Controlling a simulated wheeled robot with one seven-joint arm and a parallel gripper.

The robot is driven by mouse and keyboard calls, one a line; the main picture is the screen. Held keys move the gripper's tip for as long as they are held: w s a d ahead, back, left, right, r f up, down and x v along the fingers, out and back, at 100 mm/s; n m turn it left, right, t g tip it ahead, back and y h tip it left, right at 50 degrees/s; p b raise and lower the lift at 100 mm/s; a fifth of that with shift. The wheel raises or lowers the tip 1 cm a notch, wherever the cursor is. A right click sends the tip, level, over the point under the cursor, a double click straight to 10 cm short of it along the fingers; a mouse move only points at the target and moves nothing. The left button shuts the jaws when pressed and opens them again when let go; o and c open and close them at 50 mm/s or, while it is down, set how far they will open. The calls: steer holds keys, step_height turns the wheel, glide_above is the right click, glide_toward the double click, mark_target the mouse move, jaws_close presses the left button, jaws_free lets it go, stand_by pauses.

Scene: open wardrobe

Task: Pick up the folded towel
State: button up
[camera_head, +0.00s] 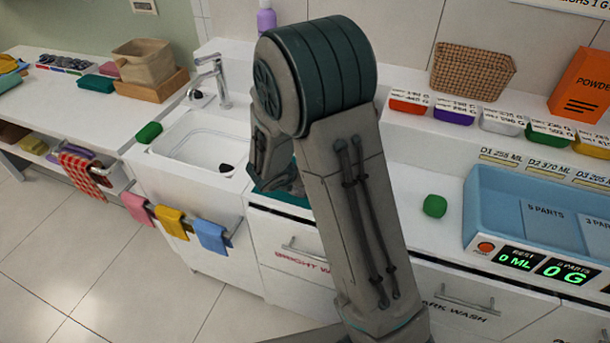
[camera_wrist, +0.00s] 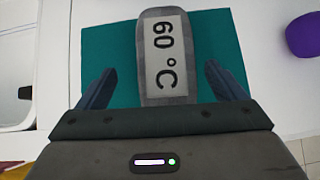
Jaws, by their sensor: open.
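A flat teal piece (camera_wrist: 215,30), which looks like the folded towel, lies on the white counter in the wrist view. A grey rounded strip (camera_wrist: 180,12) with a "60 °C" label lies across its middle. My gripper (camera_wrist: 160,85) is open, with one finger over each side of the teal piece and the grey strip between the fingers. I cannot tell whether the fingers touch the teal piece. In the head view a teal edge (camera_head: 283,197) shows beside the sink, mostly hidden by my arm. Another folded teal cloth (camera_head: 97,83) lies on the left counter.
A white sink (camera_head: 205,140) with a tap (camera_head: 212,78) is to the left. A green lump (camera_head: 435,206) and a blue tray (camera_head: 480,215) stand to the right. A purple round thing (camera_wrist: 304,35) is right of the teal piece. Colored cloths hang on the front rail (camera_head: 190,224).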

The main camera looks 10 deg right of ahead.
steer(key=shift+d+x, duration=0.2)
steer(key=shift+x, duration=0.95)
steer(key=shift+d+x, duration=0.15)
steer(key=shift+x, duration=1)
steer(key=shift+r, duration=0.2)
steer(key=c, duration=1.1)
steer(key=shift+c, duration=0.2)
steer(key=shift+r, duration=0.15)
